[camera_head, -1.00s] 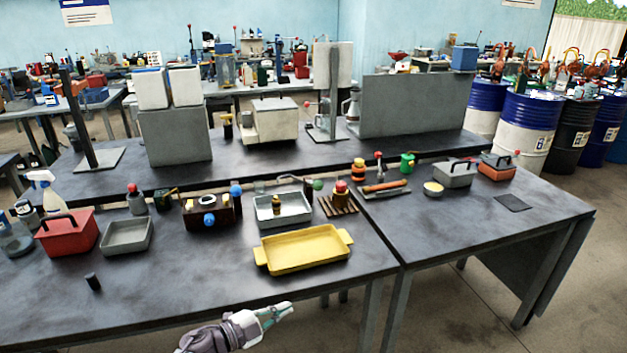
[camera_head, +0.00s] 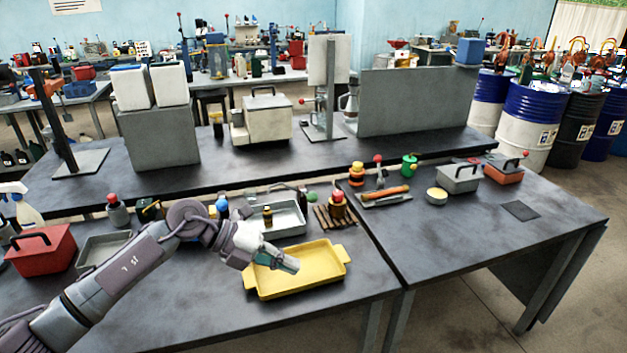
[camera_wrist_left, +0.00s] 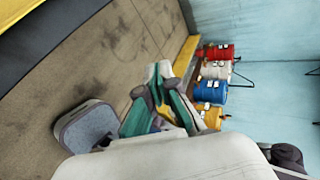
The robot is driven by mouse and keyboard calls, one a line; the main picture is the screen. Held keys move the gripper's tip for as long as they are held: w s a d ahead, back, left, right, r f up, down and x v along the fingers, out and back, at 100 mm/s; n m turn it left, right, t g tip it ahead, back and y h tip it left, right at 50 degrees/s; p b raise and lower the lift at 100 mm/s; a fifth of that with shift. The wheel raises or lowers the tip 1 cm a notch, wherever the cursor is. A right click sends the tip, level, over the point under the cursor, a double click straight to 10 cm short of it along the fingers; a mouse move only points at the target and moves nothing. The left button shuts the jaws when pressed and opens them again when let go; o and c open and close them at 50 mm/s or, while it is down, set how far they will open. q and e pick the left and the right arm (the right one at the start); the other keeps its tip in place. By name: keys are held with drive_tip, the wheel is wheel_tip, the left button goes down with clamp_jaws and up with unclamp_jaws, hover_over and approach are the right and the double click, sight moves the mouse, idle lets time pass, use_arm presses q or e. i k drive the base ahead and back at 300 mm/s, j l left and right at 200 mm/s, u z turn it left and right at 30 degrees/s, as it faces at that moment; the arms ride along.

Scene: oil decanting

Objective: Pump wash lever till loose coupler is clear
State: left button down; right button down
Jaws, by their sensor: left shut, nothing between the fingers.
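I cannot tell whether that piece is the loose coupler. A blue-topped item (camera_head: 222,203) shows behind my forearm, which hides most of what is around it. Red-knobbed levers stand near the back, but I cannot tell which is the wash lever. My right gripper is out of view.
A red-topped item (camera_head: 338,206) stands on a slatted wooden rack right of the grey tray. A red toolbox (camera_head: 40,252) is at the left. The right table has a grey toolbox (camera_head: 458,178) and a dark mat (camera_head: 520,210); its front is clear.

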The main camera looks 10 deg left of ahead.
sight(312, 197)
drive_tip(key=i, duration=1.55)
